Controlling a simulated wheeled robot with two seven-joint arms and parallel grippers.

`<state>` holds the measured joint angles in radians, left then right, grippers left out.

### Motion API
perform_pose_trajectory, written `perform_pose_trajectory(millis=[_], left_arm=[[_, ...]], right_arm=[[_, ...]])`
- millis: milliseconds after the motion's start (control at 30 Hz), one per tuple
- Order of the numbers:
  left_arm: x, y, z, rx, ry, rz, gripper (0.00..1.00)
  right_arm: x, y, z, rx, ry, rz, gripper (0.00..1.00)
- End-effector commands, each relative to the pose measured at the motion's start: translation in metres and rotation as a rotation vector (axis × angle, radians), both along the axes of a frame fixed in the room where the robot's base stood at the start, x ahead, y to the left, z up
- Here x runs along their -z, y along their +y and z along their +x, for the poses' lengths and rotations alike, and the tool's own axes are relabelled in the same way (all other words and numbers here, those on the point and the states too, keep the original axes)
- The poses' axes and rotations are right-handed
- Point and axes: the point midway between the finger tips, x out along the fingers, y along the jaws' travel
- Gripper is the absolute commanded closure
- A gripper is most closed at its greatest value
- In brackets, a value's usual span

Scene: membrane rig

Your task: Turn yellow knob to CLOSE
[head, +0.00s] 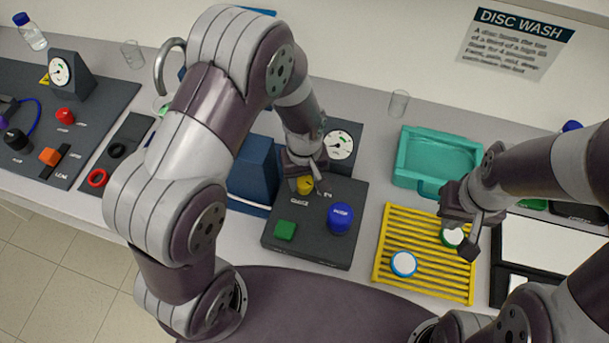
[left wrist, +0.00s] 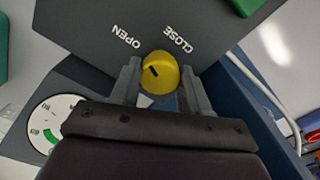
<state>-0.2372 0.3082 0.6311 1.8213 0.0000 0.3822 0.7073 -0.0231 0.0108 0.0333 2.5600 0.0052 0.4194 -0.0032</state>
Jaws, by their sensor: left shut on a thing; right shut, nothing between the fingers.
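The yellow knob (head: 304,185) stands on a dark panel (head: 349,249), and it also shows in the left wrist view (left wrist: 160,72). My left gripper (head: 306,178) is shut on the knob from above, one finger on each side (left wrist: 163,86). A short black mark on the knob's top lies on its left part, on the side of the OPEN label (left wrist: 126,36) in the left wrist view. The CLOSE label (left wrist: 178,39) is to the right of it. My right gripper (head: 470,238) is shut and empty, above the yellow rack.
A blue knob (head: 341,218) and a green button (head: 285,230) share the panel, with a gauge (head: 340,145) behind. A blue block (head: 253,170) stands close left. The yellow rack (head: 423,225) holds lidded discs; a teal tray (head: 405,171) is behind it.

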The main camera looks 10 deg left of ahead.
Motion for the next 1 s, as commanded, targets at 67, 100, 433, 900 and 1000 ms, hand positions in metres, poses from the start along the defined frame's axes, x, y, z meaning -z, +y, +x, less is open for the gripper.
perform_pose_trajectory(millis=[67,100,433,900,1000], left_arm=[[-0.002,0.0,0.001,0.068,-0.003,-0.001,0.85],[-0.002,0.0,0.001,0.106,-0.003,-0.001,0.85],[-0.002,0.001,0.001,0.419,-0.004,-0.001,0.85],[-0.003,0.002,0.002,0.855,-0.006,-0.001,0.85],[-0.002,0.002,0.002,0.935,-0.006,0.0,0.85]], right_arm=[[-0.003,0.0,0.0,0.0,0.0,0.0,1.0],[-0.004,0.0,0.0,0.0,0.0,0.0,1.0],[-0.009,0.0,0.0,0.0,0.0,0.0,1.0],[-0.015,0.0,0.0,0.0,0.0,0.0,1.0],[-0.016,0.0,0.0,0.0,0.0,0.0,1.0]])
